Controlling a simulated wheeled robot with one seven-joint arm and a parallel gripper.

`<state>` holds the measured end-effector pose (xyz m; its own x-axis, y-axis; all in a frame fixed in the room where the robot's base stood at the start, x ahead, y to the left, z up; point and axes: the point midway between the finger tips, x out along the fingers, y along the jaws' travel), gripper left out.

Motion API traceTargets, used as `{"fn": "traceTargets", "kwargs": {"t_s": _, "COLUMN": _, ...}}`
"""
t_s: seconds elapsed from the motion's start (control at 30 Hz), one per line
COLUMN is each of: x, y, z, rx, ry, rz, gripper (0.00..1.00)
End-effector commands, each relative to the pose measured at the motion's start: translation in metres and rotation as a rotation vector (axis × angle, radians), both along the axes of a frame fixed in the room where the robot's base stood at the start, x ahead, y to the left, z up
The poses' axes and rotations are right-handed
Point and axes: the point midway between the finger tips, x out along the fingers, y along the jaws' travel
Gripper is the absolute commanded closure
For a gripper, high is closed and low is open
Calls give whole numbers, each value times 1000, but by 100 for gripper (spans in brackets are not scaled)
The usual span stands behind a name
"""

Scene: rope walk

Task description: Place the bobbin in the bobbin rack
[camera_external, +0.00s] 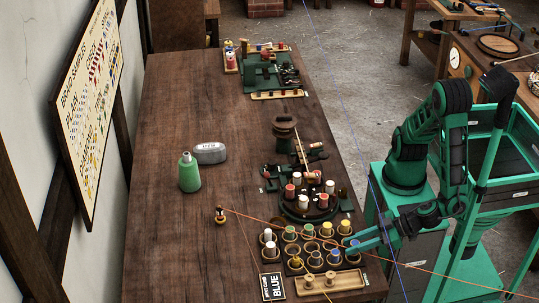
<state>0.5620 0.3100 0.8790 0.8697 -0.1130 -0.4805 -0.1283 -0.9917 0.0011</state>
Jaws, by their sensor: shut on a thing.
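The bobbin rack (283,260) is a dark block of round cups near the right front of the bench. Several cups hold white, green, yellow and blue bobbins, and some in the middle look empty. My gripper (352,247) reaches in from the right, low at the rack's right edge. It is shut on a bobbin (354,243) that looks blue and is mostly hidden by the fingers. I cannot tell whether this bobbin touches a cup or is held above it.
A light wooden tray (350,281) with two pegs or spools and a small "BLUE" sign (273,287) stand in front. A round carousel of bobbins (309,217) stands behind. An orange cord (268,222) crosses the rack. A green bottle (189,173) stands left.

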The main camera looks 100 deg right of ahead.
Motion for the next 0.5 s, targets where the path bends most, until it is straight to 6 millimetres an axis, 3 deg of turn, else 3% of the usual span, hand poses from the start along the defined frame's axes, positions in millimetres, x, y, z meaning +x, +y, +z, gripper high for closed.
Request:
{"fn": "traceTargets", "kwargs": {"t_s": 0.2, "x": 0, "y": 0, "z": -26, "rx": -4, "ry": 1, "rz": 0, "gripper": 98}}
{"fn": "traceTargets", "kwargs": {"t_s": 0.47, "x": 0, "y": 0, "z": -30, "rx": -1, "ry": 0, "rz": 0, "gripper": 98}}
{"fn": "traceTargets", "kwargs": {"t_s": 0.5, "x": 0, "y": 0, "z": -30, "rx": -1, "ry": 0, "rz": 0, "gripper": 67}}
